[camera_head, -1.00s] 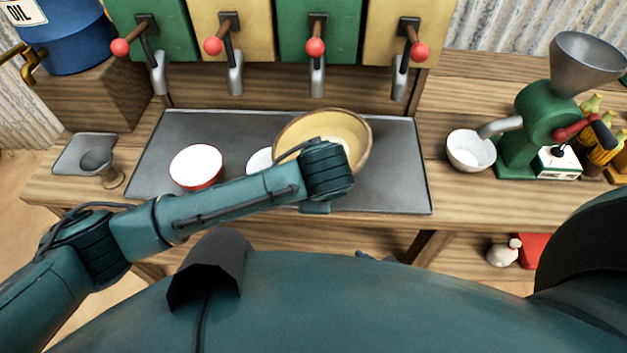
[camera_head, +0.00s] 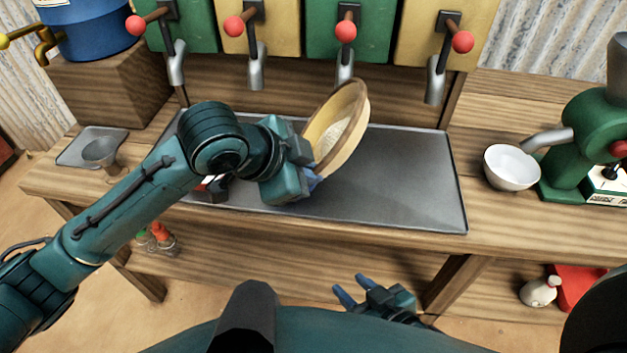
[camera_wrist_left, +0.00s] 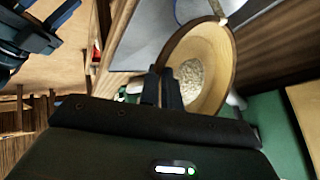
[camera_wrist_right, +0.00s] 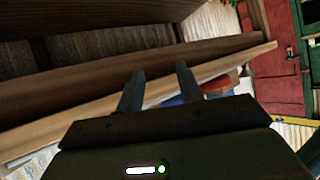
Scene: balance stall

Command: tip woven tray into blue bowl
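The woven tray (camera_head: 350,130), round and tan with pale grain inside, is held tilted steeply above the metal counter tray. It also shows in the left wrist view (camera_wrist_left: 215,50), the grain gathered in its lower part. My left gripper (camera_head: 313,180) is shut on its near rim, its fingers close together in the left wrist view (camera_wrist_left: 161,88).
The metal counter tray (camera_head: 410,180) is bare at right. A white bowl (camera_head: 511,167) stands under the green grinder (camera_head: 592,130). A sliver of red (camera_head: 210,182) shows behind my left arm. Dispensers with spouts (camera_head: 345,68) hang above the back. A metal funnel (camera_head: 100,152) stands at left.

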